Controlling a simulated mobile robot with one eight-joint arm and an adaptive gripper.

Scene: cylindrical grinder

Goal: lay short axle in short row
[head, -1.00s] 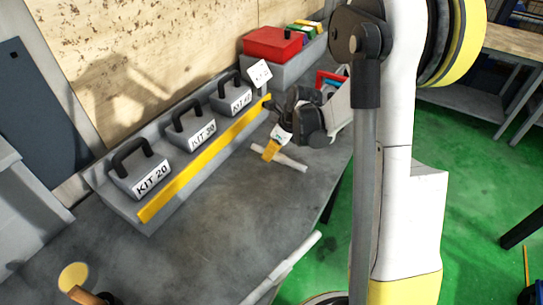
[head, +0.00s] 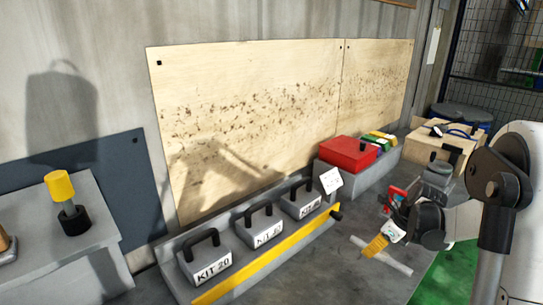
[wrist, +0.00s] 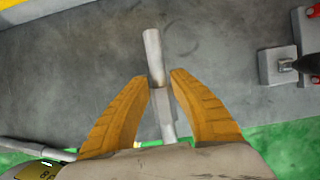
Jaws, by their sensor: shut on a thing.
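A pale grey, stepped axle (head: 397,265) is held crosswise in my gripper (head: 376,245), near the right end of the kit rack and over the grey bench top. In the wrist view, the same axle (wrist: 153,48) runs between the yellow fingers of my gripper (wrist: 160,78), which are shut on it. Its far end sticks out past the fingertips, and its near part lies between the fingers. Whether it touches the bench is unclear. Another pale bar (wrist: 30,148) shows at the lower left of the wrist view. I cannot make out a short row.
A grey rack (head: 185,285) with a yellow front strip (head: 270,262) holds kit weights. A red box (head: 348,153) stands behind, on a grey block. A wooden box (head: 425,145) is farther right. A grey block (wrist: 277,66) lies right in the wrist view.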

